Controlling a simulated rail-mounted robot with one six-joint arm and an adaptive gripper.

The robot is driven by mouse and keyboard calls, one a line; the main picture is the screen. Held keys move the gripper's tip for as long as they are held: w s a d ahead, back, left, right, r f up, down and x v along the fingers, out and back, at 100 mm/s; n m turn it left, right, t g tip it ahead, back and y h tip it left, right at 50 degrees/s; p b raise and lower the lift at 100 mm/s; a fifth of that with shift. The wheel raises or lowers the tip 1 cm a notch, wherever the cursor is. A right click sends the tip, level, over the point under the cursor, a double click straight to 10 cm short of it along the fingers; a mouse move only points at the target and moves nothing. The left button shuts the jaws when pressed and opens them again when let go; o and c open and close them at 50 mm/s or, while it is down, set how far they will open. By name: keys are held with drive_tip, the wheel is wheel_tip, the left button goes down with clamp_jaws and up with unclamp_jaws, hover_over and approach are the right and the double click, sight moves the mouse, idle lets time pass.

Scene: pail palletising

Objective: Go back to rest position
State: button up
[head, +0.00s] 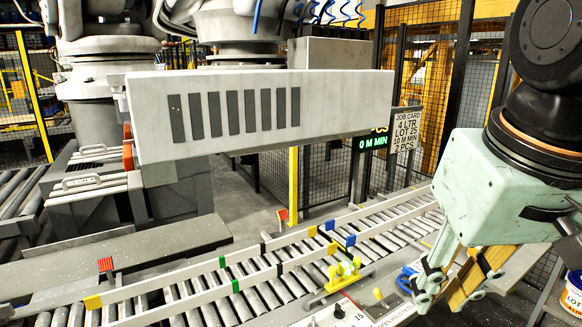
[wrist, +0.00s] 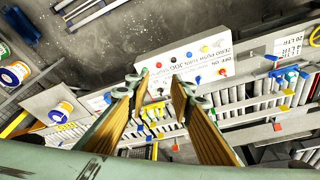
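My gripper (head: 443,292) is at the right of the head view, with a pale green body and yellow-brown fingers. The control panel (wrist: 185,62) with coloured buttons and the conveyor rollers lie below and beyond the fingertips. A white pail (head: 573,296) is partly cut off at the right edge of the head view. White pails (wrist: 60,113) also stand at the left of the wrist view.
A big pale beam (head: 340,110) with dark slots spans the upper middle of the head view. A job card sign (head: 405,130) and a green display (head: 372,143) stand behind the conveyor. Mesh fencing (head: 425,85) closes off the back. Bare floor (wrist: 120,35) shows beyond the panel.

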drive_tip(key=s+f, duration=0.2)
drive_tip(key=s, duration=0.5)
drive_tip(key=shift+s+d+t, duration=0.15)
drive_tip(key=shift+s+t, duration=0.1)
drive_tip(key=shift+t, duration=0.05)
idle(1.2)
